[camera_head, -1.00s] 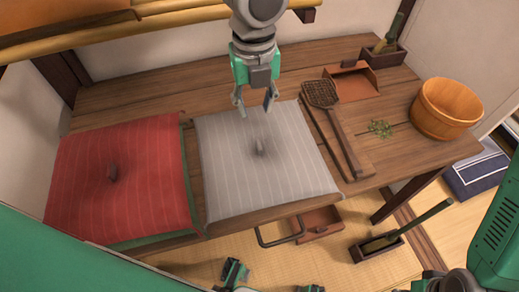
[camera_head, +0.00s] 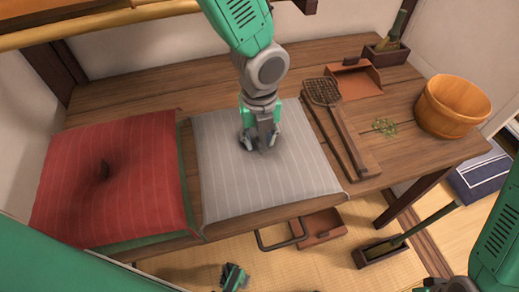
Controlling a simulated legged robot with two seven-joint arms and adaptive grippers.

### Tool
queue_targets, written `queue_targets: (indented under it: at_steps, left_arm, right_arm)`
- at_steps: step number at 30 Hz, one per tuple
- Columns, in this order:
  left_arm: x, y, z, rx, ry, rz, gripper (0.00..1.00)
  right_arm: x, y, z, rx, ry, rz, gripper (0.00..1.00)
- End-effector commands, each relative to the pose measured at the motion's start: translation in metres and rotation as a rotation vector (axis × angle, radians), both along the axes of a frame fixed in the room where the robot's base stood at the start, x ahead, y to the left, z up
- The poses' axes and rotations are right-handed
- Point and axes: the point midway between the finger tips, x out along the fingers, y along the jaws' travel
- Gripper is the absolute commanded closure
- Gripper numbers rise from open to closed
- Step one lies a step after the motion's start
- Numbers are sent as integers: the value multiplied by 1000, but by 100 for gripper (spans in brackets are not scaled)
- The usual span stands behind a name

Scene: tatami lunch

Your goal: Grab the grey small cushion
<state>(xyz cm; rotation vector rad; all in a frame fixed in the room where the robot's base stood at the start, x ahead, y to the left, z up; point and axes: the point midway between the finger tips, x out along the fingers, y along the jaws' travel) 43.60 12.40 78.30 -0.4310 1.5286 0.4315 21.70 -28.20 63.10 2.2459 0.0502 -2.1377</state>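The grey small cushion (camera_head: 235,185), pale with thin stripes, lies flat on the wooden table. My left gripper (camera_head: 260,146) reaches down from the top of the view onto the cushion's middle. Its two fingers are apart, at the dark raised tuft in the cushion's centre. The gripper largely hides the tuft, and I cannot tell whether the fingers touch it.
A red cushion (camera_head: 110,190) lies to the left on a green one (camera_head: 183,165).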

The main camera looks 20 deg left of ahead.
Motion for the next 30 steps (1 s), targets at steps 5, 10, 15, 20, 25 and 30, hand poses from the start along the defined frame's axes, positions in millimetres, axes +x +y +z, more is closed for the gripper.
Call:
queue_targets:
  at_steps: [5, 10, 15, 20, 25, 30]
  left_arm:
    - [-1, 0, -13, 1, -1, 2, 69]
    - [-1, 0, -12, 1, -1, 1, 80]
    - [-1, 0, -12, 0, 0, 1, 100]
    - [0, 0, -12, 0, -1, 1, 100]
    - [0, 0, -5, -1, -2, 1, 100]
    - [0, 0, 26, -2, -4, 1, 100]
  right_arm:
    - [0, 0, -4, 0, 0, 0, 68]
    - [0, 0, -3, 0, 0, 0, 68]
    - [0, 0, -3, 0, 0, 0, 68]
    - [0, 0, -3, 0, 0, 0, 68]
    - [0, 0, -1, 0, 0, 0, 68]
    - [0, 0, 8, 0, 0, 0, 68]
